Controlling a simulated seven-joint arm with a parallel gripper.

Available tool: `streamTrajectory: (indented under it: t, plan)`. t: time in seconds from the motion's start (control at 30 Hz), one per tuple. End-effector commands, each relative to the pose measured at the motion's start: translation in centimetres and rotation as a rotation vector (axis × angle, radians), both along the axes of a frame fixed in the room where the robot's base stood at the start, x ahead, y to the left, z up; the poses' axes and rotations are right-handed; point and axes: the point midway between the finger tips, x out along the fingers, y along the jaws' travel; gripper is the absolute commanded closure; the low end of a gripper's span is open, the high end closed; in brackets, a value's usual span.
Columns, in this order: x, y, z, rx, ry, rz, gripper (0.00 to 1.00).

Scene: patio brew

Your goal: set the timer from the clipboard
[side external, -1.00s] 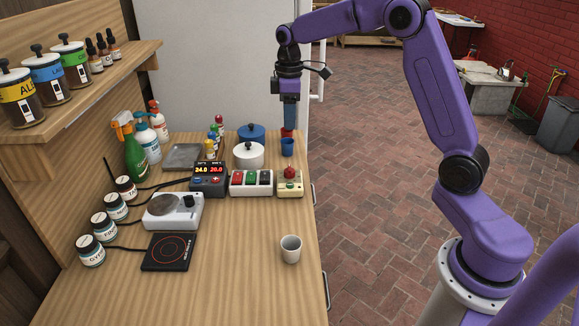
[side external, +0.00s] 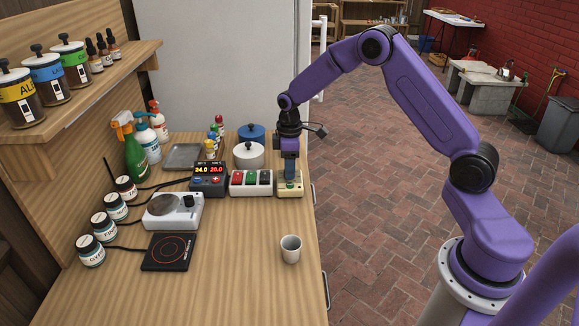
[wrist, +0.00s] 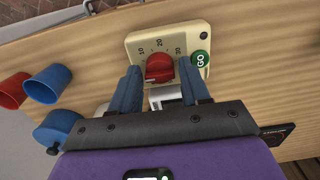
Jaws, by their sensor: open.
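The timer is a cream box (side external: 290,192) at the right edge of the wooden bench. In the wrist view the timer (wrist: 137,48) shows a red dial knob (wrist: 159,68), a scale marked 10, 20 and 30, and a green GO button (wrist: 200,59). My gripper (side external: 290,181) is down over the timer. In the wrist view my gripper's blue fingers (wrist: 162,79) are open, one on each side of the red knob. I cannot tell whether they touch it. The knob is hidden behind my gripper in the side view. I cannot make out a clipboard.
A white pot (side external: 248,156) stands behind. A cup (side external: 291,249) stands in front. Bench space around the cup is clear.

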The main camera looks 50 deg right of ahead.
Motion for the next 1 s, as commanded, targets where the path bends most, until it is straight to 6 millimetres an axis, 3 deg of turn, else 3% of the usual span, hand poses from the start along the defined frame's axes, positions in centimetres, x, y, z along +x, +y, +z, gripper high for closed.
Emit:
streamTrajectory:
  t: [0.33, 0.37, 0.47, 0.5, 1.0]
  plan:
    - [0.02, 0.02, -0.45, 0.0, -0.001, 0.0, 0.54]
    - [0.02, 0.02, -0.45, 0.0, -0.001, 0.0, 0.57]
    - [0.01, 0.03, -0.44, 0.0, -0.001, 0.0, 0.9]
    - [0.01, 0.03, -0.43, 0.0, -0.001, 0.0, 0.95]
    - [0.01, 0.09, -0.39, 0.001, 0.001, -0.118, 0.95]
